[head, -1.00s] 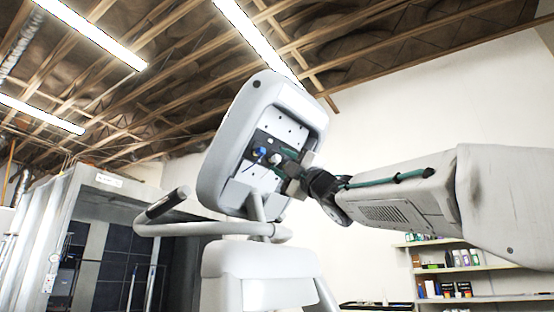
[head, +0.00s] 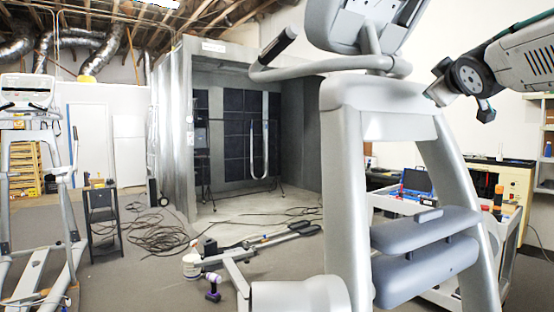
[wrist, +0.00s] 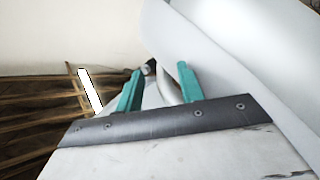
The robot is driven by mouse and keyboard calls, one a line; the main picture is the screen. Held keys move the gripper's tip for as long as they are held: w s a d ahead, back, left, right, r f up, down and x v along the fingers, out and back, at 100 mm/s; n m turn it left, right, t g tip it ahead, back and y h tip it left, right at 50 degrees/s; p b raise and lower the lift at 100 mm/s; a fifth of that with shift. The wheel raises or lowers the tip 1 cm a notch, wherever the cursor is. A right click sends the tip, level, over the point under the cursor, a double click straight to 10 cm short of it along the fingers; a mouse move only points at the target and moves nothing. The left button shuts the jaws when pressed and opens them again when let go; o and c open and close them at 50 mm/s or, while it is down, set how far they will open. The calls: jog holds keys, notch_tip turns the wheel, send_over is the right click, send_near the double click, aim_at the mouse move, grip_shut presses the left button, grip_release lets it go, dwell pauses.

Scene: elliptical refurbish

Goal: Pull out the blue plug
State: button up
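The elliptical's console (head: 362,22) is cut off by the top edge of the head view. Only the lower part of its back shows, and the blue plug is in neither current view. My gripper (wrist: 160,72) shows in the wrist view as two teal fingers set apart, with nothing held between them. Beyond them are a grey tube and a dark round end, and a smooth pale surface fills the right side. In the head view my arm comes in from the right, its wrist to the right of and below the console, apart from it; the fingers are not clear there.
The elliptical's handlebar (head: 325,67) reaches left from its column (head: 385,105). A tool cart (head: 400,203) stands behind it on the right. Cables (head: 160,232), a purple drill (head: 213,287) and a black step stool (head: 102,220) are on the floor at left.

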jog(key=s+a+f+m+g+y, duration=0.15)
jog(key=s+f+g, duration=0.25)
jog(key=s+f, duration=0.5)
jog(key=s+a+f+m+g, duration=0.25)
jog(key=s+f+g, duration=0.25)
jog(key=f, duration=0.8)
jog(key=s+a+f+m+g, duration=0.1)
jog(key=s+f+m+g, duration=0.25)
jog(key=s+f, duration=0.55)
jog(key=s+a+f+g+y, duration=0.2)
jog(key=s+a+f+g, duration=0.2)
jog(key=s+f, duration=0.6)
jog(key=s+a, duration=0.1)
jog(key=s, duration=0.2)
jog(key=shift+a+f+n, duration=0.2)
jog(key=shift+n, duration=0.15)
jog(key=shift+s, duration=0.1)
